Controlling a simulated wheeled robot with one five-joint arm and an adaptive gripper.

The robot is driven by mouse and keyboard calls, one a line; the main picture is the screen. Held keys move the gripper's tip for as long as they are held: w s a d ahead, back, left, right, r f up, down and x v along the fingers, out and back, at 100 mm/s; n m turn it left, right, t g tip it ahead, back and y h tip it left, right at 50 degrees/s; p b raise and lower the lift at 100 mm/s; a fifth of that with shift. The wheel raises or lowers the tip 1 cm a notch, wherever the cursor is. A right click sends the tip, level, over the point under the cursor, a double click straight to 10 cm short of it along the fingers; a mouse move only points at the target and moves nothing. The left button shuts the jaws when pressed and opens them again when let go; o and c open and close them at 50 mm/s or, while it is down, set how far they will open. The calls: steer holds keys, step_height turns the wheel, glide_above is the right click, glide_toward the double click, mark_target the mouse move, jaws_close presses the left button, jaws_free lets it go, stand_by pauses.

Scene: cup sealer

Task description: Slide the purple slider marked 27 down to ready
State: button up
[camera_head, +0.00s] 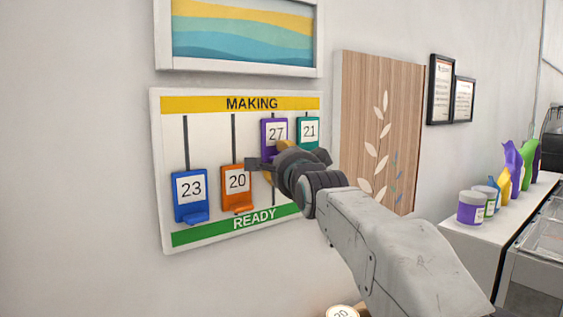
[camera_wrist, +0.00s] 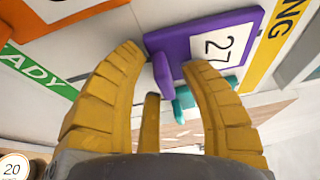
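The purple slider marked 27 (camera_head: 267,130) sits high on its track on the white board, just below the yellow MAKING band (camera_head: 200,104). The green READY band (camera_head: 200,233) runs along the board's bottom. My gripper (camera_head: 276,160) is in front of the board at the purple slider's lower edge and hides part of it.
The teal slider 21 (camera_head: 309,133) is high, close right of the purple one. The orange slider 20 (camera_head: 237,184) and blue slider 23 (camera_head: 190,195) are low, to the left. A wooden panel (camera_head: 365,120) and a counter with tubs (camera_head: 472,208) are to the right.

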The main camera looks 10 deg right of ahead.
mark_target(278, 198)
jaws_close()
stand_by(0.3)
step_height(278, 198, down, 10)
steer(key=b, duration=0.9)
steer(key=shift+r, duration=0.2)
steer(key=shift+o, duration=0.8)
jaws_free()
steer(key=shift+s+r, duration=0.1)
steer(key=shift+s, duration=0.05)
